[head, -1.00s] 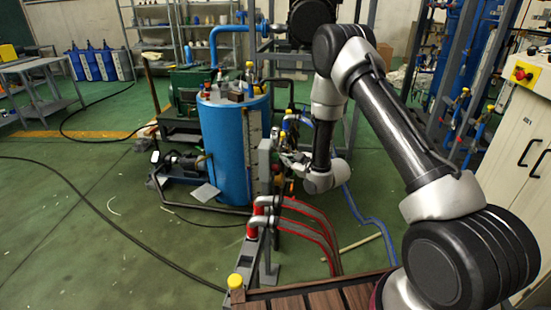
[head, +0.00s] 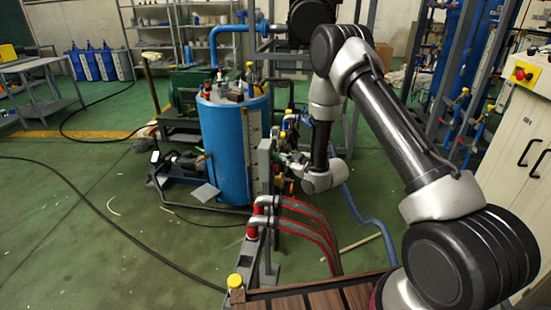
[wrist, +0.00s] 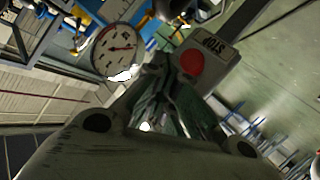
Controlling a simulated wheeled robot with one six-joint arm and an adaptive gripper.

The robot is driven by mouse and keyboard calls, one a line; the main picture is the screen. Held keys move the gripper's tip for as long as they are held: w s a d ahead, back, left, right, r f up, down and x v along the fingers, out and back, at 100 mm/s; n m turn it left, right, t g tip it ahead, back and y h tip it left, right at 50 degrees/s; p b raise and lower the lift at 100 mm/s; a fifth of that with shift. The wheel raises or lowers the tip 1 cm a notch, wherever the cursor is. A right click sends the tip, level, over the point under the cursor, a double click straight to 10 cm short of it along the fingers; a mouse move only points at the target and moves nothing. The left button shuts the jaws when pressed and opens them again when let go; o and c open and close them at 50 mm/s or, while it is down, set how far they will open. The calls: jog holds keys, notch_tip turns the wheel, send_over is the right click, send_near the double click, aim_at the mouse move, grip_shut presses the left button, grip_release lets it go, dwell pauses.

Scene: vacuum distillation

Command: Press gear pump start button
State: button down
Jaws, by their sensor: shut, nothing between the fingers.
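In the wrist view, a grey control box carries a STOP label (wrist: 208,43) and a round red button (wrist: 191,62) just below it. No start button can be made out there; the part of the box nearest my fingers is covered by them. My gripper (wrist: 160,75) is shut and empty, its fingertips right at the box beside the red button; I cannot tell if they touch it. In the head view, a grey box on a post (head: 265,160) stands in front of the blue tank, with my gripper (head: 284,157) close at its right, small and partly hidden.
A dial gauge (wrist: 115,48) is close to my fingertips in the wrist view. The blue tank (head: 232,150) stands behind the post. Pipes with red fittings (head: 300,215) run in front. A white cabinet (head: 520,150) stands at right. The green floor at left is mostly clear.

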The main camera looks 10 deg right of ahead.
jog(key=shift+s+d, duration=0.15)
jog(key=shift+d, duration=0.4)
jog(key=s+d, duration=0.2)
jog(key=d, duration=0.3)
jog(key=shift+d, duration=0.35)
dwell(0.4)
